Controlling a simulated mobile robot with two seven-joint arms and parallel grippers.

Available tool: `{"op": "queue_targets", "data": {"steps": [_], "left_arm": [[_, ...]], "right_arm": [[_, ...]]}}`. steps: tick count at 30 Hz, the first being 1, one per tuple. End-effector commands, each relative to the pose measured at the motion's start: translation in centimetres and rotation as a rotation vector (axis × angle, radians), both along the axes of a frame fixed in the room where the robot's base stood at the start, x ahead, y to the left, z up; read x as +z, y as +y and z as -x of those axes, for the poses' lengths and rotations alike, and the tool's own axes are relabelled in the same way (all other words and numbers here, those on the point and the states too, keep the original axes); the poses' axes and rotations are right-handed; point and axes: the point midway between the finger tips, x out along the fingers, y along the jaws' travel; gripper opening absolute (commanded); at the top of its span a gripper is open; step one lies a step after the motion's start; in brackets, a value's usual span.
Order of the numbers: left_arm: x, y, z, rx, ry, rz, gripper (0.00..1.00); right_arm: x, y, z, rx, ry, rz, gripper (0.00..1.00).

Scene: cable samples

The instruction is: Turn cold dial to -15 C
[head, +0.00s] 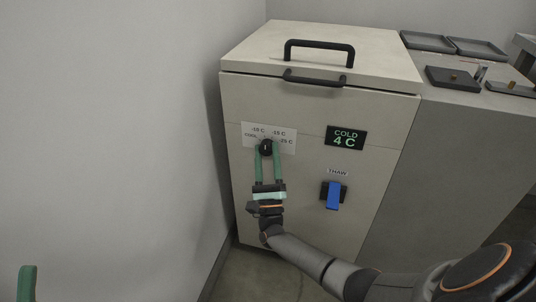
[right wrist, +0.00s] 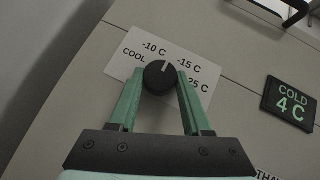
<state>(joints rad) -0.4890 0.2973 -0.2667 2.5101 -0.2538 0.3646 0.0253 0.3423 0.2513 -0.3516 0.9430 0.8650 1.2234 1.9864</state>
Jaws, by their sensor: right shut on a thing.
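The cold dial is a black round knob (head: 265,147) on a white label plate (head: 284,137) on the cabinet front. In the right wrist view, the knob (right wrist: 160,77) has a white pointer mark, which points between "-10 C" and "-15 C". The label (right wrist: 118,43) also reads "COOL" and "-25 C". My right gripper (head: 266,150) has its green fingers shut on the knob from either side. The display (head: 346,138) reads "COLD 4 C". One green finger of my left gripper (head: 27,283) shows at the bottom left; its other finger is out of view.
The pale cabinet (head: 320,115) has a closed lid with black handles (head: 319,45). A blue lever (head: 334,195) sits under a "THAW" label, right of my right gripper. Grey trays (head: 428,41) lie on the counter at right. A bare wall stands close on the left.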

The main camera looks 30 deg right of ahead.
Motion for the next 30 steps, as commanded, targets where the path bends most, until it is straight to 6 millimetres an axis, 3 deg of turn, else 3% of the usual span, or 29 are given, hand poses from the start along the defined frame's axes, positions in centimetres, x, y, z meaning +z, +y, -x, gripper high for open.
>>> {"op": "queue_targets", "data": {"steps": [12, 30], "left_arm": [[-0.04, 0.04, 0.02, 0.0, -0.001, -0.007, 0.3], [-0.05, 0.03, 0.03, -0.001, -0.001, -0.007, 0.3]], "right_arm": [[0.14, 0.41, -0.43, 0.003, -0.216, -0.183, 0.0], [0.15, 0.37, -0.48, 0.005, -0.293, -0.25, 0.0]]}}
